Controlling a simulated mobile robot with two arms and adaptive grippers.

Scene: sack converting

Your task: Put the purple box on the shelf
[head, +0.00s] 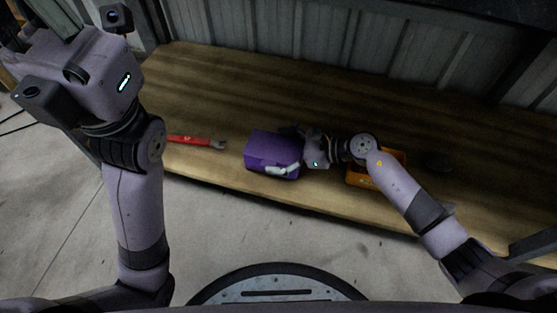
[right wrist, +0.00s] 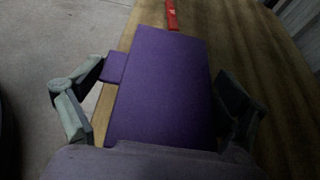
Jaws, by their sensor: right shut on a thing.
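The purple box (head: 268,150) sits at the front part of the wooden shelf board in the head view. In the right wrist view the purple box (right wrist: 162,85) fills the middle, with a small purple tab on its left side. My right gripper (head: 289,152) reaches it from the right, with one finger along each side, shut on it. Its fingers flank the box in the right wrist view. My left gripper (head: 80,70) is raised at the upper left, away from the box; its fingertips do not show clearly. The wooden shelf (head: 230,85) runs along the corrugated wall.
A red wrench (head: 190,139) lies on the board left of the box; its red handle (right wrist: 172,15) shows beyond the box in the right wrist view. An orange bin (head: 358,181) stands to the right, partly behind my right arm. The board behind the box is mostly clear.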

